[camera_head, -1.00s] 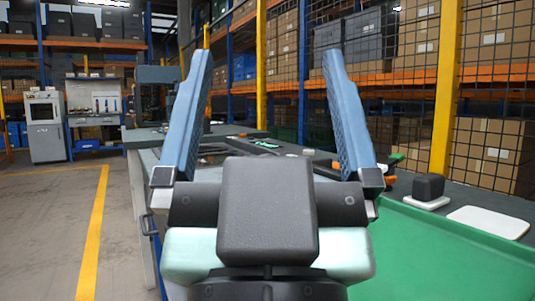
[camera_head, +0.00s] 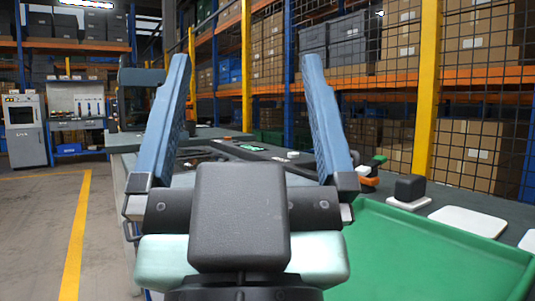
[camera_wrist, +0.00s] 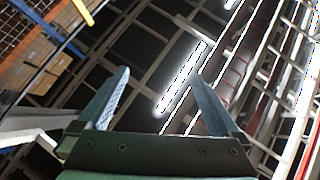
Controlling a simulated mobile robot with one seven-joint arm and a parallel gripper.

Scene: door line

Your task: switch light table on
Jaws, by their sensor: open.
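My gripper (camera_head: 246,62) is raised in front of the head camera with its two blue fingers wide apart and nothing between them. In the wrist view the open gripper (camera_wrist: 160,78) points up at the roof and its lamps, so no bench shows there. Beyond it runs a dark-topped bench (camera_head: 215,133). No thing is clearly recognisable as the light table or its switch. A flat white panel (camera_head: 468,221) lies on the right part of the bench, beside a black block on a white base (camera_head: 408,190). My gripper touches none of these.
A green tray (camera_head: 430,250) fills the near right. A small green and orange item (camera_head: 370,172) and a small white round thing (camera_head: 292,155) are on the bench. Mesh-fronted racks (camera_head: 400,80) stand behind. The floor at left, with its yellow line (camera_head: 76,235), is clear.

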